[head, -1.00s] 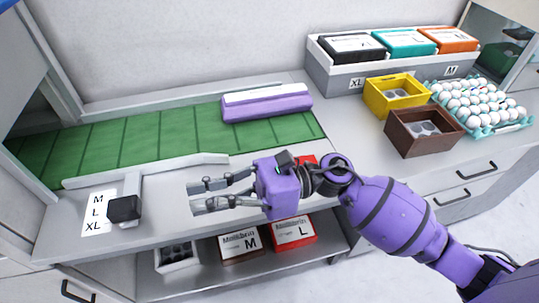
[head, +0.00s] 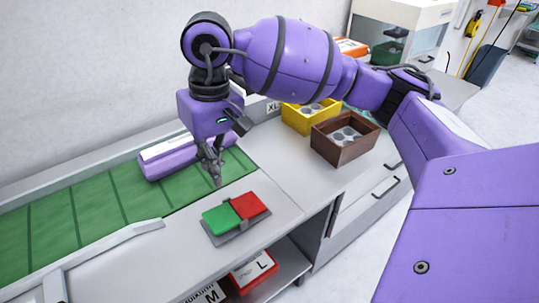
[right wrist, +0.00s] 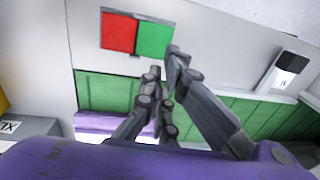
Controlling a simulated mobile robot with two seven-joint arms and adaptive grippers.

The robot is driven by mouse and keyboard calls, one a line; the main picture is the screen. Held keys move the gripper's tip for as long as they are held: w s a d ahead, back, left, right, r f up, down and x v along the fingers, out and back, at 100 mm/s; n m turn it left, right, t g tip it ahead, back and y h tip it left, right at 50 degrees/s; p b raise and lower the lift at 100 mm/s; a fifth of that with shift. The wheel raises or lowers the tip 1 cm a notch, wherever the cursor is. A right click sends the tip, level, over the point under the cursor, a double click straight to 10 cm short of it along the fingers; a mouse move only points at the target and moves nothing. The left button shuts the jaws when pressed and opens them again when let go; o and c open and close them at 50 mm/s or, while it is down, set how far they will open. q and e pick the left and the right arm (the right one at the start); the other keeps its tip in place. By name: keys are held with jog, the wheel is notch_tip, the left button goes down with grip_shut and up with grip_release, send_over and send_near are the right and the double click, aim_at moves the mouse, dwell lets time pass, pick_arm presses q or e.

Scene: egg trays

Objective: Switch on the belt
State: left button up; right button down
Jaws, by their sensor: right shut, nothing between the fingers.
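The switch box has a green button (head: 220,218) and a red button (head: 250,205) side by side on the grey counter, at the front edge of the green belt (head: 105,205). In the right wrist view the green button (right wrist: 154,40) is right of the red button (right wrist: 118,32). My right gripper (head: 217,184) points down, shut and empty, a little behind and above the buttons in the head view. In the right wrist view its fingertips (right wrist: 163,62) show near the green button; I cannot tell contact, but the head view shows a gap. My left gripper is not in view.
A yellow box (head: 305,117) and a brown box (head: 343,152) stand on the counter to the right. Boxes marked M and L sit on the shelf below. The counter around the buttons is clear.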

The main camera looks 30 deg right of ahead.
aim_at(216, 220)
jog(key=f, duration=0.4)
jog(key=a+f+p, duration=0.1)
jog(key=f, duration=0.8)
jog(key=shift+a+p, duration=0.35)
jog(key=shift+a, duration=0.05)
jog(key=shift+f, duration=0.45)
